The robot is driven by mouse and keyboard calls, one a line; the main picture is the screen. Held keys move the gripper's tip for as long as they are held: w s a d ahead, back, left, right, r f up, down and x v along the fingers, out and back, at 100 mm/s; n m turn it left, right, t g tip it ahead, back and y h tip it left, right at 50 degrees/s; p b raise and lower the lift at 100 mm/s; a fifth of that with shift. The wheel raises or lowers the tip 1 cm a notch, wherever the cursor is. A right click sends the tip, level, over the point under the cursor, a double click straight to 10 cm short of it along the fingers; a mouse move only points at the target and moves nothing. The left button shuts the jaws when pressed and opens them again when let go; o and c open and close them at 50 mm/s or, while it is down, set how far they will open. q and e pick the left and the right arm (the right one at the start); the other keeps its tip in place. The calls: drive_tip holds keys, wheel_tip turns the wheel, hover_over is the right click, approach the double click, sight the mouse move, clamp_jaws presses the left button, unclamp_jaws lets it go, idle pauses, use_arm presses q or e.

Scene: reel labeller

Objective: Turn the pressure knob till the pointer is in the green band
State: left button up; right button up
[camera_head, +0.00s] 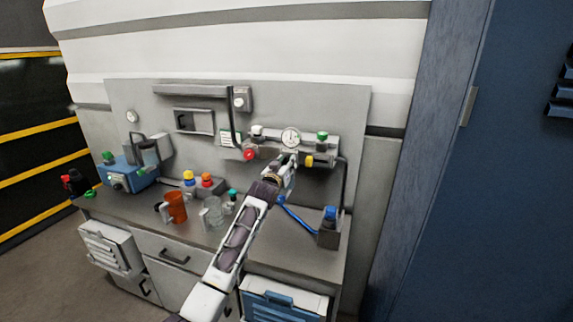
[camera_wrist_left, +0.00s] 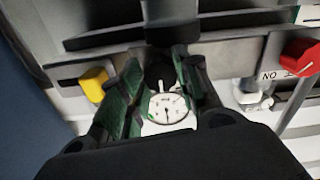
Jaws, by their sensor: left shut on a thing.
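The round white pressure gauge (camera_head: 291,137) sits on the wall-mounted grey unit at the back of the bench. The dark pressure knob (camera_wrist_left: 161,72) with a pale mark is beside the gauge, between the fingers of my left gripper (camera_wrist_left: 158,82). In the head view my left gripper (camera_head: 289,160) is just below the gauge, shut on the knob, and covers it. My right gripper is out of view.
A red knob (camera_head: 249,155) is left of my gripper and a yellow knob (camera_head: 309,160) close to its right. A green-topped part (camera_head: 322,136) stands above the yellow one. An orange mug (camera_head: 176,207) and a glass jug (camera_head: 213,212) stand on the bench, left of my arm.

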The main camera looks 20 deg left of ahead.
use_arm(q)
drive_tip(key=m+p, duration=0.3)
drive_tip(key=m, duration=0.7)
drive_tip(key=shift+r, duration=0.1)
drive_tip(key=shift+m+p, duration=0.45)
drive_tip(key=shift+m, duration=0.65)
drive_tip(key=o, duration=1)
drive_tip(key=shift+o, duration=0.2)
